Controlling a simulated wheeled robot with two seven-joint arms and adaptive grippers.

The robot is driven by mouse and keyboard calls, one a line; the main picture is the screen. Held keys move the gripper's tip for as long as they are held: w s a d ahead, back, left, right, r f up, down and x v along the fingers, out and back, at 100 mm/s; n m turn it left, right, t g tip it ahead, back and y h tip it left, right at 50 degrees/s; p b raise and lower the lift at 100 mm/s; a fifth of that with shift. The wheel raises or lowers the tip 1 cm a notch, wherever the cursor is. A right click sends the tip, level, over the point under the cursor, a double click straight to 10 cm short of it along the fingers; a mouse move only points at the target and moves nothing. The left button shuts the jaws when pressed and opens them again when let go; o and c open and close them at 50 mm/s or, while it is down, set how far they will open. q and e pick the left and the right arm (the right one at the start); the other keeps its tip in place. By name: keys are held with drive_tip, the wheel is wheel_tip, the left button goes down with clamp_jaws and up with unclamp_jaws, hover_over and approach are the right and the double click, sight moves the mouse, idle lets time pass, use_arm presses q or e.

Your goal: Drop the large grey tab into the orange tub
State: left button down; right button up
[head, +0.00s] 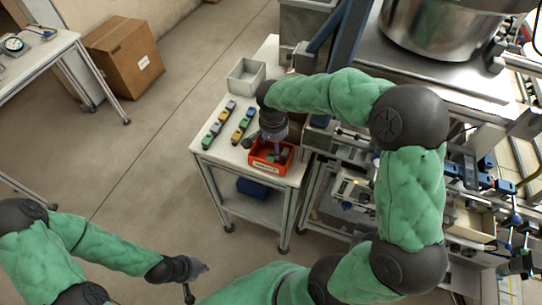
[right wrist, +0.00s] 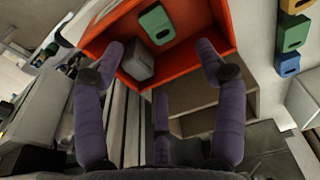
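The orange tub (head: 256,162) stands on the small white table, and its orange rim (right wrist: 185,67) also shows in the right wrist view. A grey tab (right wrist: 138,62) and a green tab (right wrist: 156,25) lie inside it. My right gripper (head: 275,150) points down over the tub. In the right wrist view its purple fingers (right wrist: 160,55) are spread apart, with nothing between them. The left fingertip overlaps the grey tab's edge; I cannot tell whether they touch. My left gripper (head: 198,280) is open and empty, low in the head view, away from the table.
Two rows of coloured tabs, a left row (head: 218,125) and a right row (head: 243,124), lie left of the tub. An empty grey bin (head: 246,76) stands behind them. Machinery (head: 350,185) crowds the table's right side. Open floor (head: 120,165) lies to the left.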

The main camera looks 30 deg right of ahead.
wheel_tip(320, 180, up, 12)
drive_tip(key=s+a, duration=0.1)
idle(0.5)
idle(0.5)
